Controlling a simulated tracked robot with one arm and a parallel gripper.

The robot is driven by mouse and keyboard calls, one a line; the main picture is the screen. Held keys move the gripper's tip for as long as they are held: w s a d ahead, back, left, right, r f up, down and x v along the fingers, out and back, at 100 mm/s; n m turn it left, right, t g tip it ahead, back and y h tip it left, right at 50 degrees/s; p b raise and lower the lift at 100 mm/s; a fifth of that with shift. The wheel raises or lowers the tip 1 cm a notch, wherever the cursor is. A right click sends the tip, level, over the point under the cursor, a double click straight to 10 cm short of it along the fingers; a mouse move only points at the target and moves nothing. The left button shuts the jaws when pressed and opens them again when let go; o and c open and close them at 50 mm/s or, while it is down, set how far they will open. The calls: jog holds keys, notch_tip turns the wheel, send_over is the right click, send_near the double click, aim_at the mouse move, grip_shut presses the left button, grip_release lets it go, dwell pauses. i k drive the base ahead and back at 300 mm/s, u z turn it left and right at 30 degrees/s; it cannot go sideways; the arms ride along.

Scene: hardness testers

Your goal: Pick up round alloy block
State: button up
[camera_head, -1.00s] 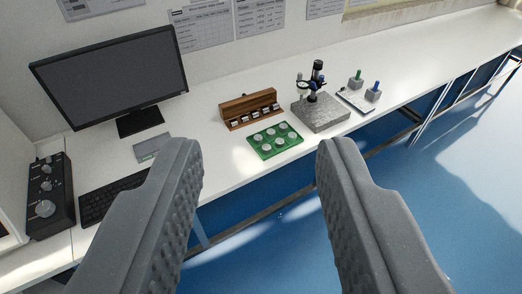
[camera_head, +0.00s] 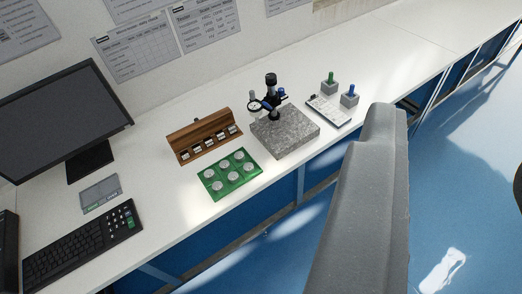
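Several round grey metal blocks (camera_head: 234,175) sit in rows on a green tray (camera_head: 205,188) on the white bench. I cannot tell which one is the alloy block, as they look alike at this distance. A separate second finger is not visible, so the opening is hidden. My gripper is well apart from the tray, to its right in the picture, and no object shows held.
A wooden rack (camera_head: 185,150) stands behind the tray. A dial gauge stand on a granite base (camera_head: 285,132) is to its right, with a small pad (camera_head: 328,110) and two handled blocks beyond. A monitor (camera_head: 60,120) and keyboard (camera_head: 85,244) are left.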

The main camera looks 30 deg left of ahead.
aim_at(210, 175)
jog(key=u, duration=0.1)
jog(key=i, duration=1.7)
jog(key=u, duration=0.75)
